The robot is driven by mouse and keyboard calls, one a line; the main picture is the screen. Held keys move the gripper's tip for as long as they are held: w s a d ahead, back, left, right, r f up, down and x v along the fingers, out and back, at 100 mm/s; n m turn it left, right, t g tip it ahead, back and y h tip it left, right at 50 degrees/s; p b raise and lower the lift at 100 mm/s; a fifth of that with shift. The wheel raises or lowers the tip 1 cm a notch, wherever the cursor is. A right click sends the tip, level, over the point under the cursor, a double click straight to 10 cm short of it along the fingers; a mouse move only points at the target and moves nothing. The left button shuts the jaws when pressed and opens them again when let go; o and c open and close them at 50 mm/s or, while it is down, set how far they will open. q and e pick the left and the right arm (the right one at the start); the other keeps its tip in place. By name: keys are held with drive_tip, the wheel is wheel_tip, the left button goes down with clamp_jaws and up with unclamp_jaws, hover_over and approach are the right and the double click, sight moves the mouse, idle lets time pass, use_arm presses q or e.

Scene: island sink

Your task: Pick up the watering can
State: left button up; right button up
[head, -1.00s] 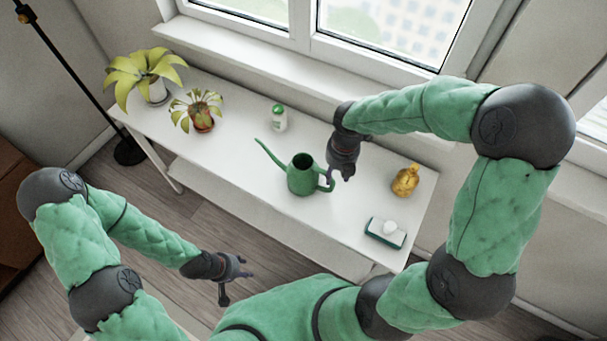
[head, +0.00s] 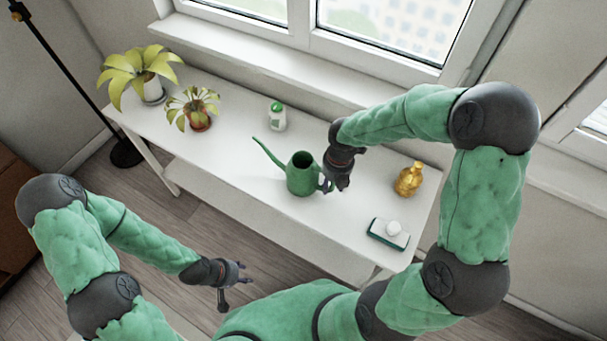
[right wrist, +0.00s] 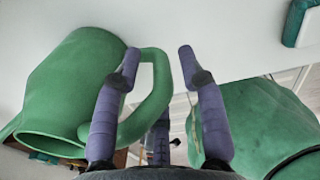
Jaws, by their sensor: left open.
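The green watering can (head: 301,176) stands upright on the white table, its long spout pointing to the upper left and its handle on the right. My right gripper (head: 328,186) is at the handle side of the can. In the right wrist view my right gripper (right wrist: 158,55) is open, with the can's handle (right wrist: 157,95) between its two fingers, close to the left finger. The can's body (right wrist: 75,85) lies left of the fingers. My left gripper (head: 236,284) is open and empty, low in front of the table and away from the can.
On the white table (head: 235,165) stand two potted plants (head: 150,88) (head: 198,120) at the left, a white bottle with a green cap (head: 277,117), a golden bottle (head: 409,180) and a sponge dish (head: 388,234) at the right. A window sill runs behind.

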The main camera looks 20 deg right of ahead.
clamp_jaws()
drive_tip(key=shift+r, duration=0.15)
